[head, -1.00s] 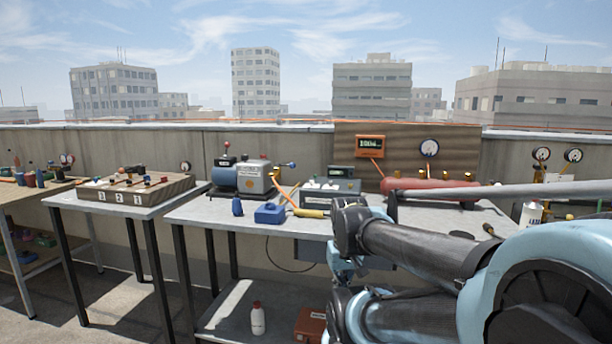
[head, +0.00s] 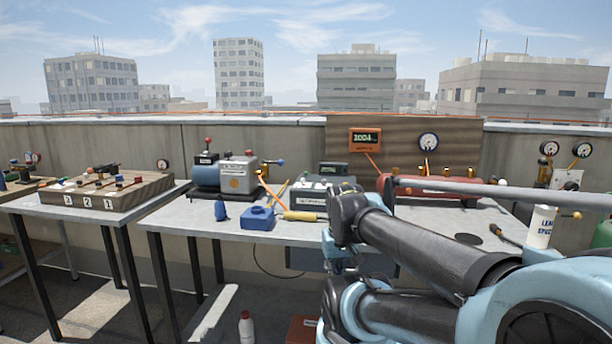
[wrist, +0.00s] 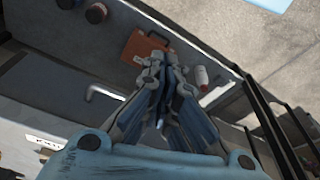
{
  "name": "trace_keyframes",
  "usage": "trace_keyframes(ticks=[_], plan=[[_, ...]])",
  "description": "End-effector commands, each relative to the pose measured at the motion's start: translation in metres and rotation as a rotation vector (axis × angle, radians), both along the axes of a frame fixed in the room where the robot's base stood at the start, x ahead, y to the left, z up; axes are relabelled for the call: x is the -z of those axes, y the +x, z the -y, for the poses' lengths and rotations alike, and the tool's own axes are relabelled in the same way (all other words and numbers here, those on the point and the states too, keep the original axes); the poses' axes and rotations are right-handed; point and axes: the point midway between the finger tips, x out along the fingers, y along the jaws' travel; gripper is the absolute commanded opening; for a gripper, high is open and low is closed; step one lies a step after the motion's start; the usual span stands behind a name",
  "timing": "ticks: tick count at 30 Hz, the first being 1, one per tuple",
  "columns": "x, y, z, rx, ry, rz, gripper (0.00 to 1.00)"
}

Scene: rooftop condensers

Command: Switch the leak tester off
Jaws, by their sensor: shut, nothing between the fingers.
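A grey box-shaped instrument (head: 318,196) with a pale label strip and a small dark display at its back stands mid-table. It may be the leak tester; its label is too small to read and I cannot make out its switch. My gripper (wrist: 165,72) is shut and empty in the wrist view, over the lower shelf area. In the head view my gripper (head: 338,262) hangs in front of the table's front edge, below and to the right of the instrument. My arm hides part of the table to the right.
A red cylinder (head: 440,186) lies behind my arm. An orange display (head: 365,141) hangs on the board. A red-brown case (wrist: 143,47) lies below.

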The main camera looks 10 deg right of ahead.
Motion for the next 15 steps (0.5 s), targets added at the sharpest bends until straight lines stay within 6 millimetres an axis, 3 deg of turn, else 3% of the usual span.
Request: trace_keyframes(ticks=[5, 15], plan=[[-0.036, 0.039, -0.006, 0.024, 0.033, 0.037, 0.0], [-0.126, 0.159, -0.017, 0.111, 0.139, 0.156, 0.0]])
